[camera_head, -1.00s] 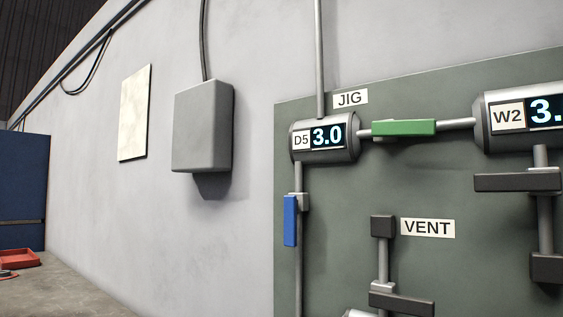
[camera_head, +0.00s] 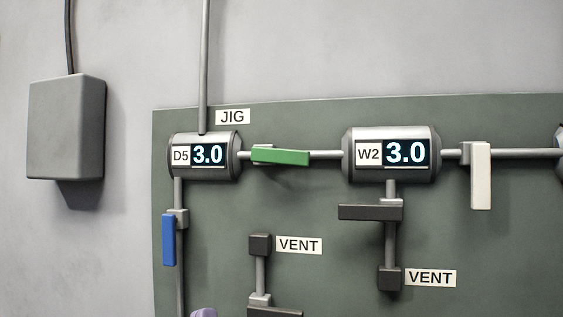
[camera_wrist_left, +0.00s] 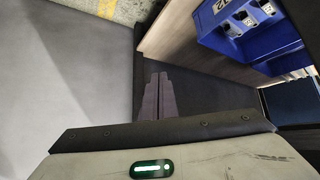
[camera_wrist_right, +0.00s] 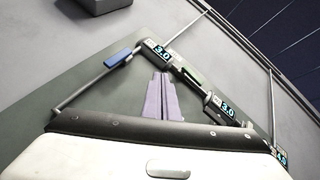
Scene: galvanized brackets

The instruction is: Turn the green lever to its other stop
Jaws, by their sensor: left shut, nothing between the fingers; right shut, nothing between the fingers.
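The green lever (camera_head: 280,156) sits on the horizontal pipe between gauges D5 (camera_head: 205,155) and W2 (camera_head: 392,154) on the green-grey panel. It lies nearly along the pipe, its free end to the right. Both gauges read 3.0. In the right wrist view the lever (camera_wrist_right: 192,76) shows small, beyond the fingers. The tip of my right gripper (camera_head: 204,313) just enters the head view at the bottom, below and left of the lever, apart from it. Its fingers (camera_wrist_right: 162,96) are shut and empty. My left gripper (camera_wrist_left: 157,96) is shut and empty, away from the panel.
A blue lever (camera_head: 168,240) points down the left pipe. A white lever (camera_head: 481,176) hangs down right of W2. Dark levers (camera_head: 370,212) sit on vent pipes. A grey box (camera_head: 66,130) is on the wall. A blue unit (camera_wrist_left: 240,25) stands near my left gripper.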

